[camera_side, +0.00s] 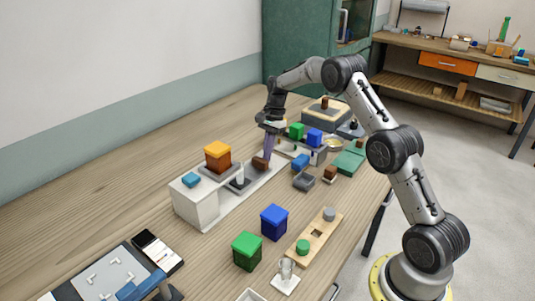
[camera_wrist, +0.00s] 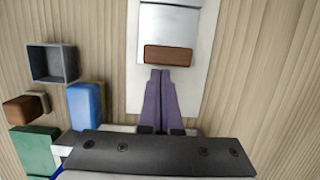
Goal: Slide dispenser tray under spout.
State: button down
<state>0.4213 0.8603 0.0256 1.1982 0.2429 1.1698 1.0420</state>
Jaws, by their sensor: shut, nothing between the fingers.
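A white dispenser block (camera_side: 196,204) carries an orange hopper (camera_side: 217,154) and a blue block (camera_side: 191,179). A pale track (camera_side: 225,210) runs from it toward my gripper. A dark tray plate with a small white upright piece (camera_side: 240,174) lies on the track. The tray's brown end block (camera_side: 260,163) is at my fingertips; it also shows in the wrist view (camera_wrist: 168,55). My gripper (camera_side: 267,156) is shut and empty. Its purple fingers (camera_wrist: 161,72) point at the brown block's near side, touching or nearly so. I cannot make out the spout.
Blue (camera_side: 274,222) and green (camera_side: 247,250) blocks stand in front of the track, beside a wooden board (camera_side: 315,237). A grey open box (camera_wrist: 52,63) and a blue block (camera_wrist: 86,105) lie left of my fingers in the wrist view. The table behind the track is clear.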

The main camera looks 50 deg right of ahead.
aim_at(250, 177)
jog(key=a, duration=0.8)
jog(key=shift+a, duration=0.1)
